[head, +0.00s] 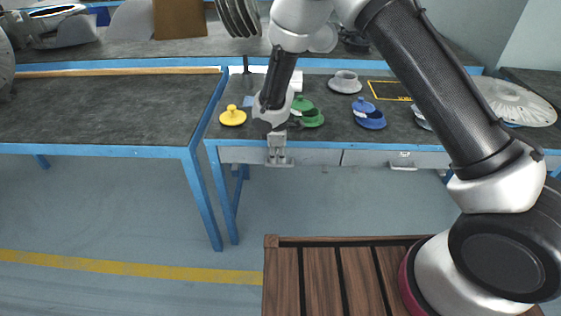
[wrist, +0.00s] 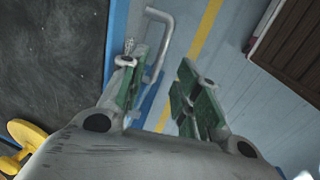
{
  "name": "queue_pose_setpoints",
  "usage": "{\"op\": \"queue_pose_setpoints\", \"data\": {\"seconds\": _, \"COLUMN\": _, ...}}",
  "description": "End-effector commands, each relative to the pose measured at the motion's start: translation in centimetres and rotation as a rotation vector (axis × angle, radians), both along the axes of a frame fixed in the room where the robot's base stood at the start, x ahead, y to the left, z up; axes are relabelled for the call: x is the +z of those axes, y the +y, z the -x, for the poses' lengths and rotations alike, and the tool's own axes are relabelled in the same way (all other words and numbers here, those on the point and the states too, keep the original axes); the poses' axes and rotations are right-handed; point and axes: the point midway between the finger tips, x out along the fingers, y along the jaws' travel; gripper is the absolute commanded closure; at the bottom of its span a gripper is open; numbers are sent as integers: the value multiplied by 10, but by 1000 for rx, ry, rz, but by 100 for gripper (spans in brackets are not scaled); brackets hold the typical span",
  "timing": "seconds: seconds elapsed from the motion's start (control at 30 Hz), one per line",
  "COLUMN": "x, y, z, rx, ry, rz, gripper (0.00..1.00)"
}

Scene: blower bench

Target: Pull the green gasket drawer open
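Two grey drawer fronts sit under the right bench, and neither is green. The left drawer (head: 315,157) is below a green flanged part (head: 307,118) and looks shut. My gripper (head: 279,159) is in front of it, hiding most of its handle in the head view. In the wrist view a grey bar handle (wrist: 164,42) shows between and beyond the fingertips, nearer the left finger. My gripper (wrist: 160,75) is open, its green-padded fingers apart. I cannot tell whether a finger touches the handle.
The right drawer has its own handle (head: 403,167). A yellow part (head: 232,116), a blue part (head: 368,113) and a grey part (head: 345,82) stand on the bench top. A slatted wooden surface (head: 330,275) is near me. The floor before the drawers is clear.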

Motion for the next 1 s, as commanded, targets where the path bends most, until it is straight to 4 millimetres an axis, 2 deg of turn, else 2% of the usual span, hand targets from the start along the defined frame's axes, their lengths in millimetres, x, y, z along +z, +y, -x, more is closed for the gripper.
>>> {"op": "queue_pose_setpoints", "data": {"seconds": 0.13, "x": -27, "y": -2, "z": -4, "rx": -2, "ry": 3, "rz": 3, "gripper": 68}}
{"op": "queue_pose_setpoints", "data": {"seconds": 0.3, "x": -45, "y": -2, "z": -9, "rx": -4, "ry": 1, "rz": 2, "gripper": 68}}
{"op": "queue_pose_setpoints", "data": {"seconds": 0.63, "x": -50, "y": -1, "z": -10, "rx": -5, "ry": 1, "rz": 2, "gripper": 68}}
{"op": "queue_pose_setpoints", "data": {"seconds": 0.67, "x": -50, "y": -1, "z": -10, "rx": -5, "ry": 1, "rz": 2, "gripper": 70}}
{"op": "queue_pose_setpoints", "data": {"seconds": 0.83, "x": -50, "y": -2, "z": -10, "rx": -5, "ry": 1, "rz": 2, "gripper": 100}}
{"op": "queue_pose_setpoints", "data": {"seconds": 1.0, "x": -50, "y": -2, "z": -10, "rx": -5, "ry": 1, "rz": 2, "gripper": 100}}
